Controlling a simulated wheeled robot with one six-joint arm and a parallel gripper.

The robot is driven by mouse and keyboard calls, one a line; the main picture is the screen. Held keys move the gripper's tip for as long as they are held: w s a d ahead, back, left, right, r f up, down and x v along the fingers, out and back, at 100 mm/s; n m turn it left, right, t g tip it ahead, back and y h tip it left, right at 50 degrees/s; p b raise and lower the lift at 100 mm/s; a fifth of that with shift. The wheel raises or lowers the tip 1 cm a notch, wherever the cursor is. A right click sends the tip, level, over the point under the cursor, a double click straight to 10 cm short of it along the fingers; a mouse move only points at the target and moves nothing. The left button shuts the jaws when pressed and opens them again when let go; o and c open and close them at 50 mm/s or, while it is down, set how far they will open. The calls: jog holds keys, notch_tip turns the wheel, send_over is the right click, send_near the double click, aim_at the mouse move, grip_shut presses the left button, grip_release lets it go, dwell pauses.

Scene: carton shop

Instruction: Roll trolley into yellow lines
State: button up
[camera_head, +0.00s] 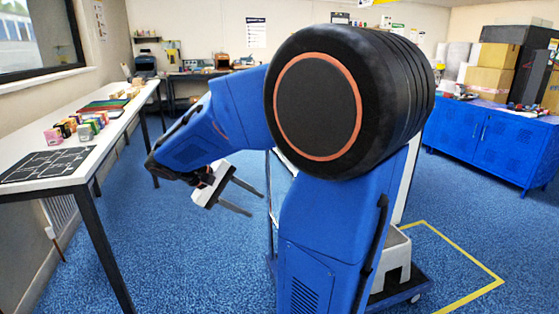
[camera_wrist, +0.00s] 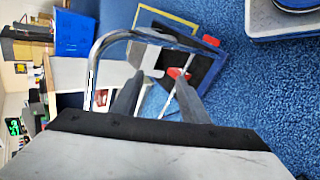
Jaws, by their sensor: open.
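The trolley (camera_head: 415,284) stands on the floor behind my arm, its low blue deck and a small wheel showing. A pale box-like thing (camera_head: 397,250) sits on it. Yellow lines (camera_head: 462,250) mark the floor just right of the trolley; my arm hides part of them. In the wrist view a bent chrome handle (camera_wrist: 100,50) crosses ahead of my fingers, with a dark deck (camera_wrist: 205,68) beyond and a yellow strip (camera_wrist: 170,14) past it. My gripper (camera_head: 257,204) is open and empty, left of the trolley. Its fingers also show in the wrist view (camera_wrist: 158,85). I see no contact with the handle.
A long white table (camera_head: 110,124) with small boxes and a black mat (camera_head: 45,166) runs along the left wall. A blue cabinet (camera_head: 490,140) with cartons stands at the right. Blue carpet is clear between the table and my arm.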

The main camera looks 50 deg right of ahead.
jog(key=w+d+r+m+g+h, duration=0.2)
jog(key=w+d+g+h, duration=0.1)
jog(key=w+d, duration=0.3)
jog(key=w+d+r+m+g+h, duration=0.15)
jog(key=w+d+h, duration=0.25)
jog(key=w, duration=0.5)
jog(key=shift+n, duration=0.35)
jog(key=x, duration=1.6)
jog(key=shift+s+a, duration=0.25)
jog(key=shift+s, duration=0.15)
jog(key=shift+g, duration=0.35)
grip_shut()
jog(key=shift+f, duration=0.1)
